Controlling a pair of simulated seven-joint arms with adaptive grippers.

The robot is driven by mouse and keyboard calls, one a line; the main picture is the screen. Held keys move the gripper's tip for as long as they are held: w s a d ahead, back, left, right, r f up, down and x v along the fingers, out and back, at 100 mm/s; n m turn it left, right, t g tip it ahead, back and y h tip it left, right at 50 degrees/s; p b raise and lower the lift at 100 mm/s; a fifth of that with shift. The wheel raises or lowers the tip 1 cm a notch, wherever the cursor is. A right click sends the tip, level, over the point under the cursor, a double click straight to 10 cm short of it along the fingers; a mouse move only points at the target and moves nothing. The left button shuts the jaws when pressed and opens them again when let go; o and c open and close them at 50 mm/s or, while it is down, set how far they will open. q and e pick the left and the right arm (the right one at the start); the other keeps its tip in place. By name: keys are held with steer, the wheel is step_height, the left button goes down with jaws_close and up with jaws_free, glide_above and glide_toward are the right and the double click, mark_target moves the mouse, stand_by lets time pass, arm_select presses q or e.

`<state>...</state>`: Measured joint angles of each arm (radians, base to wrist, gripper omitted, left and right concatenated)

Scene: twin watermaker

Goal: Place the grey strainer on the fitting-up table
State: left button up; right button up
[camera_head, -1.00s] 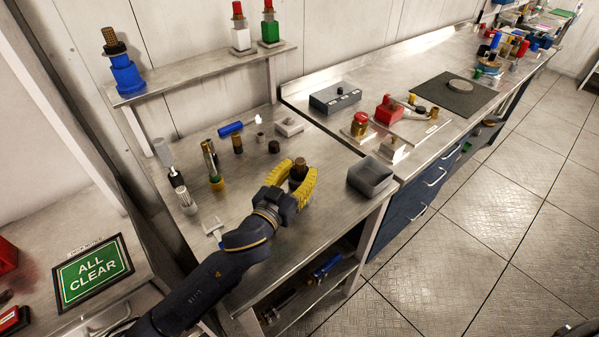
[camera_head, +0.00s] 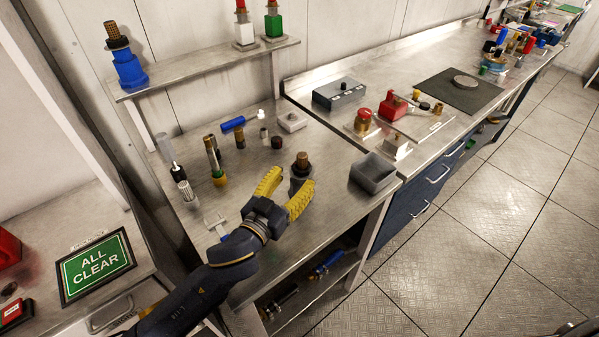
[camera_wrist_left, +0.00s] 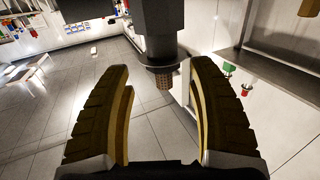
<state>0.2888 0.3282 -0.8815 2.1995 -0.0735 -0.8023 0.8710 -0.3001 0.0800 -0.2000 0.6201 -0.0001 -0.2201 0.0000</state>
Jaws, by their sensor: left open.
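The grey strainer (camera_head: 300,172), a dark grey body with a brown mesh top, stands upright on the steel table, which I take as the fitting-up table (camera_head: 262,200). My left gripper (camera_head: 287,184) is open, its yellow fingers pointing at the strainer from the near side. In the left wrist view, the strainer (camera_wrist_left: 160,30) appears upside down, beyond and between the spread fingertips (camera_wrist_left: 160,68), with a visible gap on both sides. Its base is partly hidden by a finger in the head view. My right gripper is not in view.
A shelf (camera_head: 205,68) holds blue, white and green strainers. Bare tabletop lies around the strainer.

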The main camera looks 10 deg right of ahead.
arm_select(q)
steer(key=shift+v, duration=1.2)
